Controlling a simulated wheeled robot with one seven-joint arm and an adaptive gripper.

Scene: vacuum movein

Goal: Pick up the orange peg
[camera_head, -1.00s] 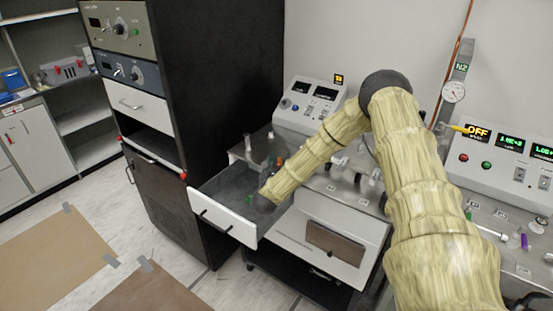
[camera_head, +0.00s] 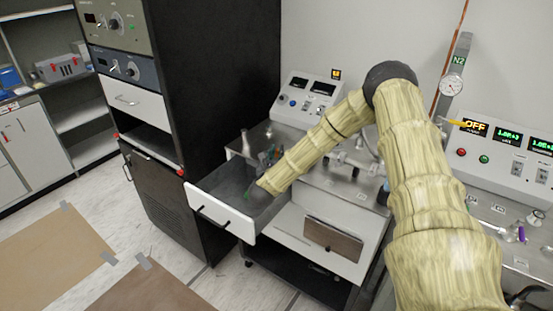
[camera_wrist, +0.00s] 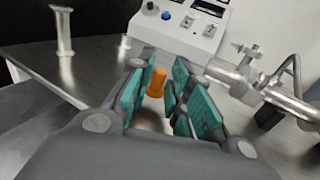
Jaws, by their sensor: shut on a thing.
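The orange peg (camera_wrist: 156,82) stands upright between the two teal-padded fingers of my gripper (camera_wrist: 160,88) in the wrist view. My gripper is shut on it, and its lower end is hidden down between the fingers. I cannot make out the peg there.
The open drawer (camera_head: 220,217) sticks out below my forearm, beside a tall black cabinet (camera_head: 215,100). A control box (camera_wrist: 190,25) stands behind, and metal pipework (camera_wrist: 262,88) lies close at right.

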